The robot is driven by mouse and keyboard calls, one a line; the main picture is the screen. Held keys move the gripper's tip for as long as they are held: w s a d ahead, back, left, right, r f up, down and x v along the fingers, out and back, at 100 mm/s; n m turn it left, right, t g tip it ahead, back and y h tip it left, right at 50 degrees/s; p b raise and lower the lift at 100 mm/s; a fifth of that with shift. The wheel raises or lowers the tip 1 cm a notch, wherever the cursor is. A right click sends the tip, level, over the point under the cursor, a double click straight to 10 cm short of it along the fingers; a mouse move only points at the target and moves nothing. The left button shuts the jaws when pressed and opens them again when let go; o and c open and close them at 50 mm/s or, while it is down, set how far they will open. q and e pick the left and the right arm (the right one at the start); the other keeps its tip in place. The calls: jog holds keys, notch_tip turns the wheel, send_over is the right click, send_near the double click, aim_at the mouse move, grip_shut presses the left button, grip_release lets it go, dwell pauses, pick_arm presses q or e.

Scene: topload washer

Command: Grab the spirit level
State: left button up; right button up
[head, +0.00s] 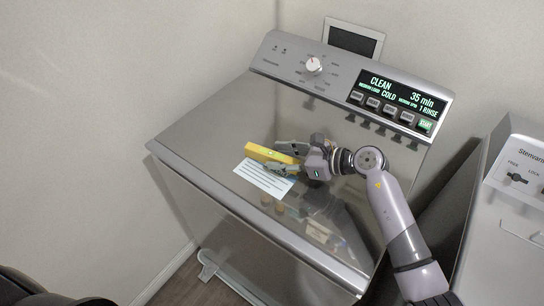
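The yellow spirit level (268,153) lies on the washer's closed metallic lid (235,115), left of my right gripper. My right gripper (279,159) reaches in from the right, low over the lid. Its two dark fingers are spread, one on the far side and one on the near side of the level's right part. The level's right end is partly hidden by the gripper. I cannot tell whether either finger touches it. My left gripper is not in view.
A white card with lines (263,178) lies just in front of the level. The washer's control panel (350,85), with a knob and lit display, rises behind the lid. Another appliance (515,190) stands on the right. The lid's left part is clear.

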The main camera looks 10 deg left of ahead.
grip_shut()
jog(key=shift+r, duration=0.1)
dwell(0.4)
